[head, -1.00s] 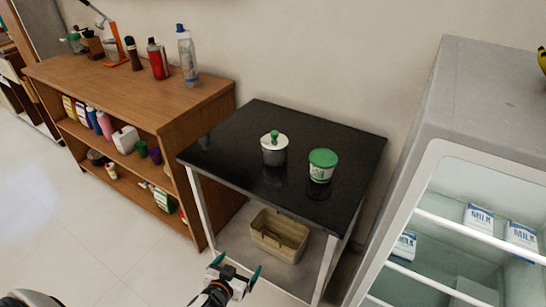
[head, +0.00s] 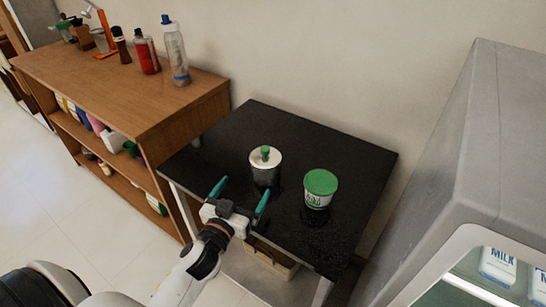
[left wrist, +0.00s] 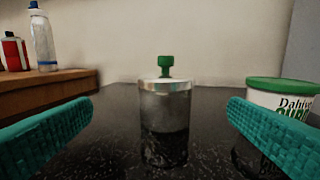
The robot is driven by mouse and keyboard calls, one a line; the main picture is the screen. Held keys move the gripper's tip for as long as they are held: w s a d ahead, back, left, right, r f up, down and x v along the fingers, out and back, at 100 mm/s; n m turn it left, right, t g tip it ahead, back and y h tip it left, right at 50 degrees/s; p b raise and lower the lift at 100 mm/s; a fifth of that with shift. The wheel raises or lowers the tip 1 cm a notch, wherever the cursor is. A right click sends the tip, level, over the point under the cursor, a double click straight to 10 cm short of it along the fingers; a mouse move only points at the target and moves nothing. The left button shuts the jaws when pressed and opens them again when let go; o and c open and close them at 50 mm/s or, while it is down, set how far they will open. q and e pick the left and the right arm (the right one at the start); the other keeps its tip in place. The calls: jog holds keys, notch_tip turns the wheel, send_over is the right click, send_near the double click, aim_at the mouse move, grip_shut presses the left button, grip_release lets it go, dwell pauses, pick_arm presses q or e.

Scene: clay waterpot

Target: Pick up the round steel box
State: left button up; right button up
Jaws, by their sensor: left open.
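The round steel box (head: 265,170) is a shiny cylinder with a green knob on its lid. It stands upright on the black tabletop (head: 330,150). In the left wrist view the steel box (left wrist: 165,125) is centred ahead, between the two teal fingers but beyond their tips. My left gripper (head: 240,192) is open and empty, just in front of the box on the near side, at the table's front edge. It does not appear to touch the box. My right gripper is not in view.
A white tub with a green lid (head: 319,189) stands right of the steel box; it also shows in the left wrist view (left wrist: 283,98). A wooden shelf (head: 120,90) with bottles is at left. A grey fridge (head: 470,170) stands at right. A beige bin (head: 270,258) sits below the table.

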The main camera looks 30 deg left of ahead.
aim_at(257, 169)
pick_arm(q)
jog(key=w, duration=0.3)
jog(key=w+p, duration=0.1)
jog(key=w, duration=0.2)
jog(key=shift+w+a+r, duration=0.15)
jog(key=shift+w+a, duration=0.05)
jog(key=shift+w, duration=0.75)
jog(key=w, duration=0.4)
jog(key=shift+w+d+f, duration=0.2)
jog(key=shift+w+f, duration=0.05)
jog(key=shift+w, duration=0.15)
jog(key=c, duration=1.1)
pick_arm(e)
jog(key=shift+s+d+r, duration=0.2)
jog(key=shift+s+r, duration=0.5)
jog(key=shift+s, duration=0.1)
